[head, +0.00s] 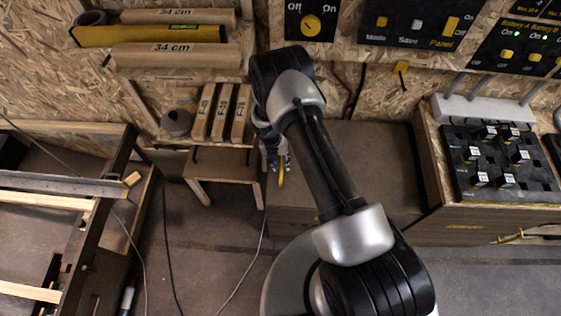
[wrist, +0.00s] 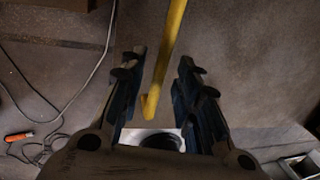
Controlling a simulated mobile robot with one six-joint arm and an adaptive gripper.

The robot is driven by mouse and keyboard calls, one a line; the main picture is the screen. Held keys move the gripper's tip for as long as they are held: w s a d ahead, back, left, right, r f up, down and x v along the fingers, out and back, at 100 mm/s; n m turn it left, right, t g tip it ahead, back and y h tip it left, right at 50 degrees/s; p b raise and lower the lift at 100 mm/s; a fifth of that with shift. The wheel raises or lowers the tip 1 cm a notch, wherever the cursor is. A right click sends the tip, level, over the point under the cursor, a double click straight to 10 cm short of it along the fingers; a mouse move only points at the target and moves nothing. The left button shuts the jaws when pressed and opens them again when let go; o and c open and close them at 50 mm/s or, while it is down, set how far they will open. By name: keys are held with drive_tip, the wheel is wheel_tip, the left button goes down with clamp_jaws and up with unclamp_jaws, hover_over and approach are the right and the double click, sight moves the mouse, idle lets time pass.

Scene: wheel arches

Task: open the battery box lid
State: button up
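A brown box with a flat closed top (head: 375,160) stands behind and right of my arm in the head view; I cannot tell for sure that this top is the battery box lid. My gripper (head: 279,160) points down at the box's left edge, small and partly hidden by my arm. In the wrist view my gripper (wrist: 158,85) has its fingers apart. A thin yellow bar with a bent end (wrist: 165,60) runs between them, with gaps visible on both sides. It also shows as a yellow strip (head: 281,180) below the gripper in the head view.
A wooden cabinet with a black tray (head: 500,170) of small blocks stands at the right. A small bench (head: 223,165) and a frame with rails (head: 70,190) are at the left. Control panels (head: 420,22) hang behind. Cables (wrist: 80,90) lie on the floor.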

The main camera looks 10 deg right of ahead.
clamp_jaws()
idle(0.4)
